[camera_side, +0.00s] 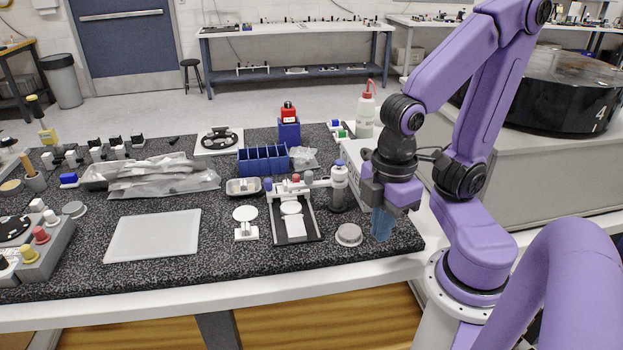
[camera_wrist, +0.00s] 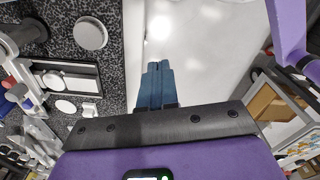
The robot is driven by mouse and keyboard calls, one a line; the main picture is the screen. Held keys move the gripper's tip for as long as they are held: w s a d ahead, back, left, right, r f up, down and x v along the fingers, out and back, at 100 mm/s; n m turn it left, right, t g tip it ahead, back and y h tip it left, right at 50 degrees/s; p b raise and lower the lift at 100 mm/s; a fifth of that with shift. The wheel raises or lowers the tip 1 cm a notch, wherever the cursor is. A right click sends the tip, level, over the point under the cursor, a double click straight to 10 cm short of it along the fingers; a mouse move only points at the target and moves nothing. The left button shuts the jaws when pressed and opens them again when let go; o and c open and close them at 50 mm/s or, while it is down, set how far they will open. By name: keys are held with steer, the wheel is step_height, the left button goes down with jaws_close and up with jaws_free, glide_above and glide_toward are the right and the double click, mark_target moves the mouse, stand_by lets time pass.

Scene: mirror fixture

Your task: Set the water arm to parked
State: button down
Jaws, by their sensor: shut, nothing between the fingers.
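The mirror fixture (camera_side: 292,222) stands on the speckled worktop, a dark frame with a white disc and a white block in it. Small blue, red and grey knobs line its back edge.
A round grey-white disc (camera_side: 349,235) lies between fixture and gripper. A white disc on a stand (camera_side: 246,222) is left of the fixture. A blue rack (camera_side: 264,161) and small tray (camera_side: 243,187) are behind. A white board (camera_side: 153,236) lies left. The front worktop strip is clear.

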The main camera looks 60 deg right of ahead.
steer(key=c, duration=1.4)
jaws_free()
steer(key=o, duration=0.4)
steer(key=shift+w+a+r, duration=0.1)
steer(key=shift+w+r, duration=0.1)
steer(key=shift+w, duration=0.15)
step_height(320, 180, up, 14)
steer(key=r+m, duration=0.1)
steer(key=m, duration=0.6)
glide_above(309, 172)
step_height(309, 172, down, 18)
steer(key=shift+r, duration=0.1)
jaws_close()
